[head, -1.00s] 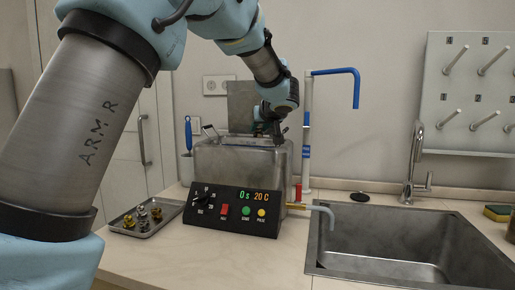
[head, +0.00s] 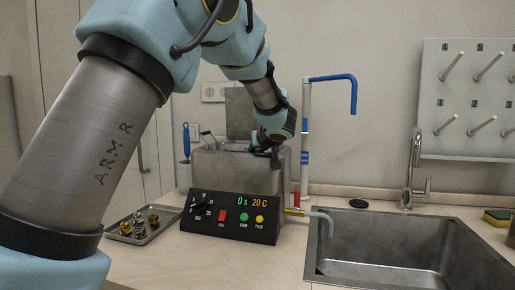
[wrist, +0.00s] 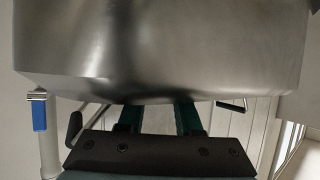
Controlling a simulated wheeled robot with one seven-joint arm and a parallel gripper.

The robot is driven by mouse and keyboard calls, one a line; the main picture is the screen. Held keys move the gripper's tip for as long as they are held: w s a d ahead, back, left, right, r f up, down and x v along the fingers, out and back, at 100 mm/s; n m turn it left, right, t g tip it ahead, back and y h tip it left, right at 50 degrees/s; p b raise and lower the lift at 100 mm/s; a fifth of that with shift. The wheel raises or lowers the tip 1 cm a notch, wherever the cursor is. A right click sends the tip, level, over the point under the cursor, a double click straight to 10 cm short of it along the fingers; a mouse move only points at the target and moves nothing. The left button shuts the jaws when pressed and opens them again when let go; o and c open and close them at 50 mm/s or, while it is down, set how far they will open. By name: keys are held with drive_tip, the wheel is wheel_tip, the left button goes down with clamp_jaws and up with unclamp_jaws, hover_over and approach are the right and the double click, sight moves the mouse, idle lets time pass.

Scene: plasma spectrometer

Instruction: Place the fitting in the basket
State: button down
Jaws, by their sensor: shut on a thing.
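My gripper (head: 275,160) is low at the right end of the metal tank (head: 222,172), by its top rim. In the wrist view its green fingers (wrist: 161,120) pass out of sight behind a broad metal surface close to the camera. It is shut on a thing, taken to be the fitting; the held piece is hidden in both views. The basket is mostly hidden in the tank; a handle (head: 207,138) stands above the left rim. Several brass and silver fittings (head: 138,218) lie on a tray at the left.
The tank's control panel (head: 230,216) reads 0 s and 20 C. A raised grey panel (head: 240,104) stands behind the tank. A white post (head: 306,125) with a blue arm is close right of my gripper. The sink (head: 405,245) is further right.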

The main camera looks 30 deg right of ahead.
drive_tip(key=c, duration=0.6)
unclamp_jaws()
drive_tip(key=shift+f, duration=0.15)
drive_tip(key=shift+r, duration=0.6)
drive_tip(key=v, duration=1.2)
